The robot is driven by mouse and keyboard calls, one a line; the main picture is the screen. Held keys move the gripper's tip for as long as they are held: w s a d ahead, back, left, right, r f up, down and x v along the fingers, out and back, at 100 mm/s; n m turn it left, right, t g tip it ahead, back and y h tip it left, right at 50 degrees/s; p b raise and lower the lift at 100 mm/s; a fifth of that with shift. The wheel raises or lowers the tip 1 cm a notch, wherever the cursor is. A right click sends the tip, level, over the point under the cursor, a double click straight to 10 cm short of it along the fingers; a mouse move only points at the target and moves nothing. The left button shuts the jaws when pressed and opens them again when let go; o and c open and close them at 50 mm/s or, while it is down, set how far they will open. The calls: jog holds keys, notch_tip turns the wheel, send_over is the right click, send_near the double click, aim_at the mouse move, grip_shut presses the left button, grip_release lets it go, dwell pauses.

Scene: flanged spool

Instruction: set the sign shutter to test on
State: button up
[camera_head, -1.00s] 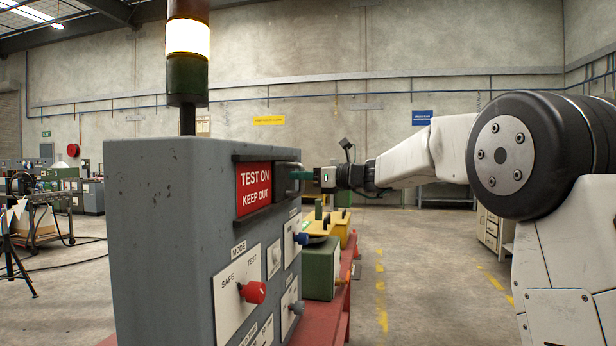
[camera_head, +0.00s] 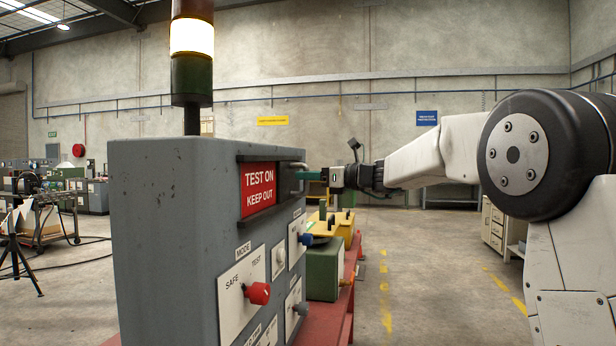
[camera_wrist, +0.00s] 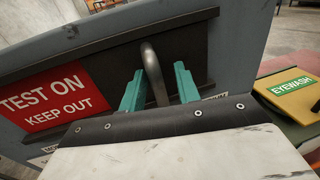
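The sign shutter's window (camera_head: 258,187) on the grey control box (camera_head: 165,240) shows a red panel reading TEST ON KEEP OUT. The same red sign (camera_wrist: 53,95) is at the left of the wrist view. A grey bar handle (camera_wrist: 156,75) stands out from the dark slide frame to the right of the sign; it also shows in the head view (camera_head: 296,165). My gripper (camera_wrist: 158,88) has its two teal fingers spread on either side of the handle, with gaps visible. In the head view, my gripper (camera_head: 305,175) is at the handle's end.
A stack light (camera_head: 192,40) rises above. Open floor lies right.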

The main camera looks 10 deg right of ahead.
jog(key=v, duration=0.7)
dwell(0.3)
jog(key=s+a+f+n+g+h, duration=0.35)
jog(key=s+f+n+g, duration=0.25)
jog(key=s+f+n, duration=0.7)
jog(key=s+d+f+n+g+h, duration=0.1)
jog(key=s+d+f+n+h, duration=0.1)
jog(key=s, duration=0.9)
jog(key=s+d+f+n+g+h, duration=0.1)
jog(key=s+f+n+h, duration=0.4)
jog(key=s, duration=0.7)
jog(key=s+d+f+n+g+h, duration=0.1)
jog(key=s+f+n, duration=0.4)
jog(key=s, duration=0.6)
notch_tip(320, 180, down, 2)
jog(key=d+h, duration=0.1)
jog(key=h, duration=0.1)
jog(key=shift+s+d+f+n+g+h, duration=0.15)
jog(key=shift+s+d+n+g+h, duration=0.15)
jog(key=shift+s+h, duration=0.1)
